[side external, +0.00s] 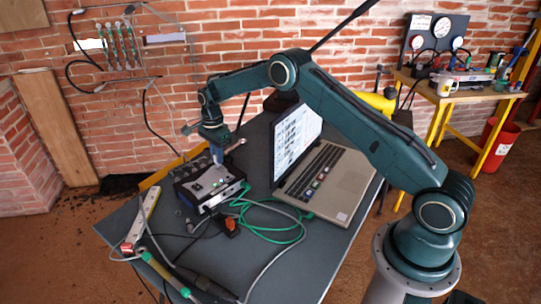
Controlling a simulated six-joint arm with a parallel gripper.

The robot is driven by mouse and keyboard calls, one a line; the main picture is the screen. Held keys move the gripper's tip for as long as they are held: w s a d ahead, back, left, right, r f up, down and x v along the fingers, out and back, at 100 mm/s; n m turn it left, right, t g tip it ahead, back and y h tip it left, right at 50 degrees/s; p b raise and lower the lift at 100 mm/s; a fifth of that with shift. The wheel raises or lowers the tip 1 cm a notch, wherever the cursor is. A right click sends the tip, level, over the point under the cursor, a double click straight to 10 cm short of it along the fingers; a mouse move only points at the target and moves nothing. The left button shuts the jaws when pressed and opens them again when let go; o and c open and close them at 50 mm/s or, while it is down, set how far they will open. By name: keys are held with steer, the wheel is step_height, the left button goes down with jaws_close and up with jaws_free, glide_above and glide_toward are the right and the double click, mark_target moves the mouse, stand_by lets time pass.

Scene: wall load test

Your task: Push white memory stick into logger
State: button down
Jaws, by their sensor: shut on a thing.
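The logger (207,187) is a dark box with a light grey top panel and several connectors. It sits on the dark table's left part, left of the laptop. My gripper (217,157) points down just above the back part of the logger's top panel. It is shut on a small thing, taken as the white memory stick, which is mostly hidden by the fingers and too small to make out. I cannot tell whether the stick touches the logger or which slot lies under it.
An open laptop (325,180) stands right of the logger. Green cables (270,222) loop in front. A white power strip (141,219) lies at the table's (315,245) left edge, with an orange-and-black item (231,227) near the logger. A wrench-like tool (236,144) shows behind my gripper.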

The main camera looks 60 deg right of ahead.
steer(key=shift+f, duration=1.1)
stand_by(2.6)
steer(key=c, duration=1.3)
jaws_free()
steer(key=c, duration=0.3)
steer(key=shift+c, duration=0.2)
steer(key=shift+r, duration=0.25)
steer(key=shift+r, duration=3.3)
steer(key=shift+r, duration=0.1)
